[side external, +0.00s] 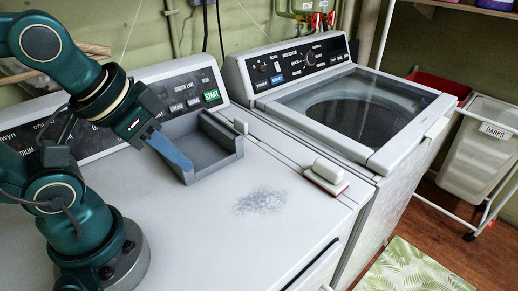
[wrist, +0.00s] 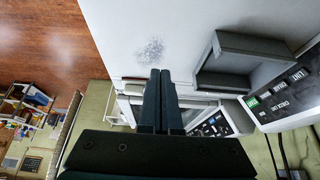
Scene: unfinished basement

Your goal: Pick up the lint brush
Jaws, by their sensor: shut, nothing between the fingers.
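The likely lint brush (side external: 328,172) is a white block on a reddish flat base. It lies at the right edge of the white dryer top in the side view, beside the washer. In the wrist view the two dark fingers (wrist: 161,75) lie side by side, touching.
The grey open tray (side external: 214,165) stands on the dryer top (side external: 190,235), near the control panel; it also shows in the wrist view (wrist: 240,80). A grey lint patch (side external: 260,201) lies left of the brush. The washer (side external: 350,105) stands to the right. The dryer's front area is clear.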

